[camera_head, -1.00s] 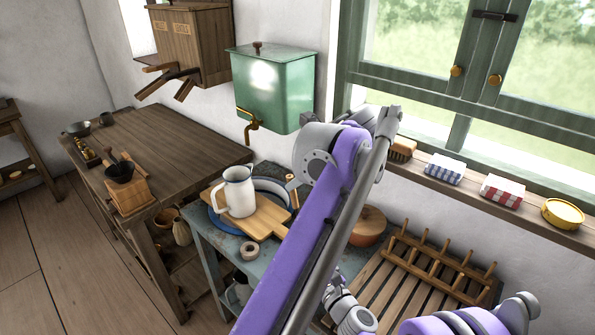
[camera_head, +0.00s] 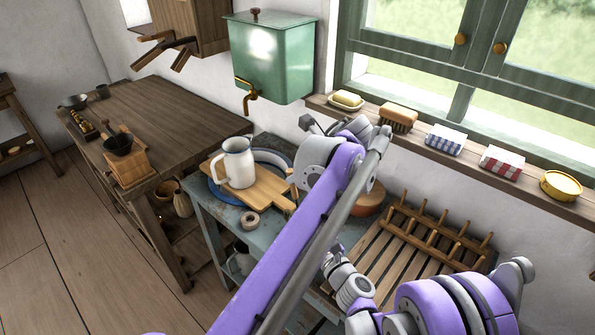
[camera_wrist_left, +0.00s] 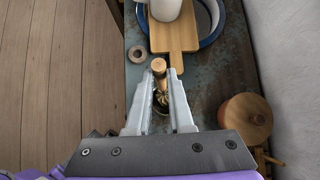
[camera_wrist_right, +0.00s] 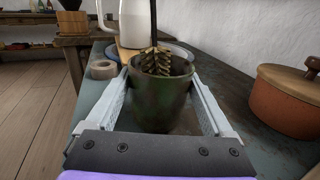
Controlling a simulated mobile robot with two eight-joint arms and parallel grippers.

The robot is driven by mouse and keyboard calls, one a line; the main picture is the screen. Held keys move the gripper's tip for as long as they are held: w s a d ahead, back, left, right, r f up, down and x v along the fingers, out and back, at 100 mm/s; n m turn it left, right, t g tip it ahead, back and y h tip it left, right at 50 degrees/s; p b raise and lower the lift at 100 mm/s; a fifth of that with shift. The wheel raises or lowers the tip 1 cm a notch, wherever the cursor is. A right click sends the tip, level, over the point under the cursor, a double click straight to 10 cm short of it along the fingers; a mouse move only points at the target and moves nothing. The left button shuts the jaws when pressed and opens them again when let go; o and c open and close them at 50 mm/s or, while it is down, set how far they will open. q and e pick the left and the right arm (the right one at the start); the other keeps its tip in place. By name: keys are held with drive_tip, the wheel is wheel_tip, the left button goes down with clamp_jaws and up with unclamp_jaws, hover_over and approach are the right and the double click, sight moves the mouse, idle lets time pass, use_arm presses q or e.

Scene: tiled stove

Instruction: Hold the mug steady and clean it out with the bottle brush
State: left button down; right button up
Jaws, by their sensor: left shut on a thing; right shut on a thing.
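My left gripper (camera_wrist_left: 159,84) is shut on the bottle brush's wooden handle (camera_wrist_left: 158,66), and the brush points downward. In the right wrist view the brush's thin dark stem leads to a tan bristle head (camera_wrist_right: 157,62) at the mouth of the mug. The head seems partly inside the rim; its exact depth is unclear. The mug (camera_wrist_right: 160,100) is dark green-brown and upright, between the fingers of my right gripper (camera_wrist_right: 163,85), which is shut on it. In the head view my left arm covers the mug and most of the brush.
A white enamel jug (camera_head: 238,163) stands on a wooden board (camera_head: 268,197) behind the mug. A roll of tape (camera_head: 250,220) lies on the blue-grey table (camera_head: 216,222). A lidded orange-brown pot (camera_wrist_right: 285,105) is at the right. A slatted rack (camera_head: 380,275) lies nearer the window.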

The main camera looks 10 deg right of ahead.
use_arm(q)
drive_tip(key=shift+f, duration=0.5)
idle(0.6)
drive_tip(key=shift+s, duration=0.1)
